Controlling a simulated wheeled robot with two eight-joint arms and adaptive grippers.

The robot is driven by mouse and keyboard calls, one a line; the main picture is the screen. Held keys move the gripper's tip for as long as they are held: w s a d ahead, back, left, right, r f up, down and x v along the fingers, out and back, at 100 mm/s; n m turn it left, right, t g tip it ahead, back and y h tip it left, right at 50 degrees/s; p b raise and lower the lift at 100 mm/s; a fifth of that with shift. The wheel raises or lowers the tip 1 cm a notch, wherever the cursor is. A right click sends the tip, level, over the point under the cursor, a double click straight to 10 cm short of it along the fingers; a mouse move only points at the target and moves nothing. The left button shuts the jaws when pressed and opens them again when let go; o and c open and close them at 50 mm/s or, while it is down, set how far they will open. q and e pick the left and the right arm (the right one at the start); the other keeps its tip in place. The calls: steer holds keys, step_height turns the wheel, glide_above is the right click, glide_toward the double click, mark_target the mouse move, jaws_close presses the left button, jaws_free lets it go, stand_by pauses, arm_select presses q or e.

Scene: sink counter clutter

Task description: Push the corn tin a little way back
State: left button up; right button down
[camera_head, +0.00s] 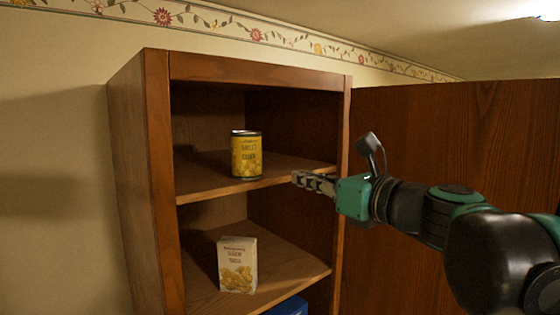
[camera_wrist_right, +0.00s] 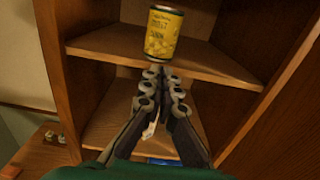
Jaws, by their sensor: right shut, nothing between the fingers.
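The corn tin (camera_head: 246,155) is a yellow can with a dark label print and metal rims. It stands upright near the front edge of the upper shelf (camera_head: 290,164) in a wooden cabinet. It also shows at the top of the right wrist view (camera_wrist_right: 163,33). My right gripper (camera_head: 297,178) is shut and empty. In the head view it is in front of the cabinet's right post, to the right of the tin and slightly lower. In the right wrist view its fingertips (camera_wrist_right: 155,72) point toward the tin's base; contact is not visible. My left gripper is not in view.
A small white and yellow box (camera_head: 238,265) stands on the lower shelf (camera_head: 290,262). A blue item (camera_head: 288,306) shows below it. The cabinet's side posts (camera_head: 341,130) bound the opening. The upper shelf is clear beside and behind the tin.

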mark_target(255, 166)
steer(key=p+x, duration=0.3)
steer(key=x, duration=1)
steer(key=shift+w+d+f, duration=0.1)
steer(key=shift+w+f, duration=0.05)
steer(key=shift+w+a, duration=0.1)
steer(key=shift+a, duration=0.15)
steer(key=shift+d, duration=0.1)
